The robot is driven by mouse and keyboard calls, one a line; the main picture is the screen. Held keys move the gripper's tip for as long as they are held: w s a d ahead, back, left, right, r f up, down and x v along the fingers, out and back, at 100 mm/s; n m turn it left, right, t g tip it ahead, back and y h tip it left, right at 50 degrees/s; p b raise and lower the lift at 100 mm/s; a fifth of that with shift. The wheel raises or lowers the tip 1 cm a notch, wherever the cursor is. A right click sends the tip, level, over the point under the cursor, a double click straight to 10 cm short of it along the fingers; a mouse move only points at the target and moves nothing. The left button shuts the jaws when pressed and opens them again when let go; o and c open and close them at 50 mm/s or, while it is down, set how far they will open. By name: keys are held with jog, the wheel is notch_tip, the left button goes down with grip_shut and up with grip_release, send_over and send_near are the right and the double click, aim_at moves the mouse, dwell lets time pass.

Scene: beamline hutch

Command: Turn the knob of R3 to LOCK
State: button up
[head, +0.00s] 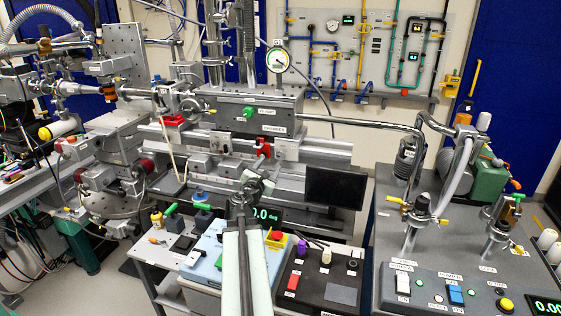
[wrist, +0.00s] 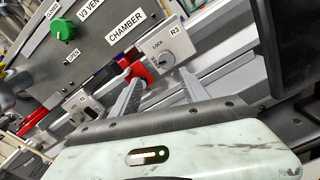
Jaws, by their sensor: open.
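The R3 plate (wrist: 178,43) is light grey and carries a round grey knob (wrist: 166,60) with the word LOCK printed beside it. Which way the knob points is too small to tell. My gripper (wrist: 159,80) is open, its two grey fingers reaching toward the plate with the knob just beyond and between their tips. They look apart from the knob, and nothing is held. In the head view the R3 plate (head: 286,149) is on the rail front below the CHAMBER label, and my gripper (head: 256,182) is in front of and below it.
A red lever (wrist: 136,70) stands just left of the R3 plate, close to my left finger. A similar plate (wrist: 87,106) is farther left. A green V3 VENT knob (wrist: 63,29) is above. A dark monitor (head: 334,188) stands right of my gripper in the head view.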

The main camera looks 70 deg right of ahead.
aim_at(280, 156)
jog(key=shift+n, duration=0.6)
jog(key=d, duration=0.3)
jog(key=s+d, duration=0.1)
jog(key=d, duration=0.5)
jog(key=shift+s+r, duration=0.15)
jog(key=shift+r, duration=0.05)
jog(key=shift+a, duration=0.1)
grip_shut()
jog(key=shift+r, duration=0.1)
